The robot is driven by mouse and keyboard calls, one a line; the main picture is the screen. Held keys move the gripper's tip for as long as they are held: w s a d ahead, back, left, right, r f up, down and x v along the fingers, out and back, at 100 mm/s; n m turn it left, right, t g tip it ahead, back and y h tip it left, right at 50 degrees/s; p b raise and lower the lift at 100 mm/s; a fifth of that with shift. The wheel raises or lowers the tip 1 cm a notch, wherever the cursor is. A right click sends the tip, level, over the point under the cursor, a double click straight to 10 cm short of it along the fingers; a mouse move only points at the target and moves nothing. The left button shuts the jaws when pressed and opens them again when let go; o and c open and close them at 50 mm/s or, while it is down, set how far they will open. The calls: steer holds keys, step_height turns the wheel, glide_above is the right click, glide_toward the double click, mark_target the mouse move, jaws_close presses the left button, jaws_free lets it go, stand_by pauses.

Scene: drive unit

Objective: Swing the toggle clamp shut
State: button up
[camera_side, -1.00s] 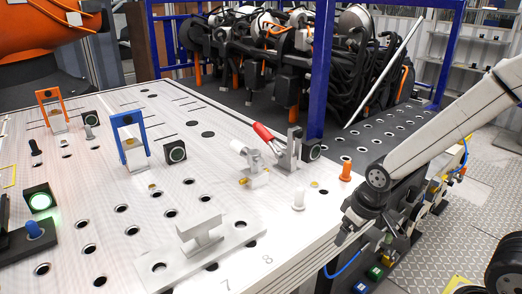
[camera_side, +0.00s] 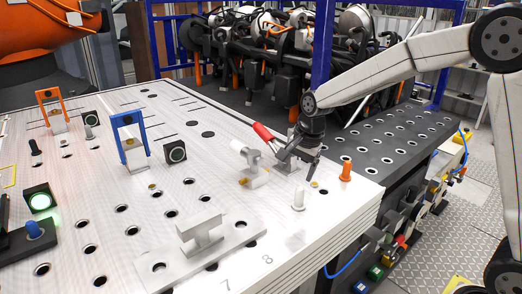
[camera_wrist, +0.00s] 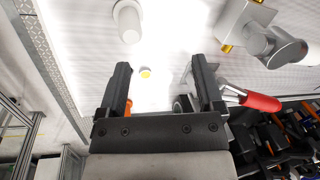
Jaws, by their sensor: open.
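The toggle clamp is a grey metal bracket with a red handle (camera_side: 263,132), near the right edge of the white table. The handle is tilted up and to the left in the side view. My gripper (camera_side: 297,168) points down over the clamp's base and hides much of the bracket. In the wrist view my gripper (camera_wrist: 161,64) is open, with nothing between its fingers. There the red handle (camera_wrist: 260,101) lies outside the right finger, and its grey lever runs behind that finger. I cannot tell whether the finger touches it.
A metal block with a cylinder (camera_side: 253,170) stands left of the clamp. A white peg (camera_side: 299,199) and an orange peg (camera_side: 346,171) stand close by. The white table (camera_side: 330,215) ends just right of them. A blue post (camera_side: 320,70) rises behind.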

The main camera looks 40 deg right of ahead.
steer(key=w+d+r+m+t, duration=0.1)
steer(key=w+d+m, duration=0.1)
steer(key=w+m, duration=0.3)
steer(key=w+d+r+m+t, duration=0.1)
steer(key=w+d+r+m, duration=0.1)
steer(key=w+m, duration=0.3)
steer(key=m+t, duration=0.2)
steer(key=m, duration=1)
glide_toward(264, 129)
steer(key=shift+w+a+f+h, duration=0.15)
steer(key=shift+w+f, duration=0.2)
steer(key=shift+f, duration=0.25)
steer(key=shift+w+a+f+h, duration=0.15)
steer(key=shift+w+f, duration=0.2)
steer(key=shift+f, duration=0.25)
steer(key=shift+d, duration=0.1)
steer(key=shift+f, duration=0.1)
steer(key=shift+x, duration=4.45)
steer(key=shift+w, duration=0.2)
steer(key=c, duration=0.9)
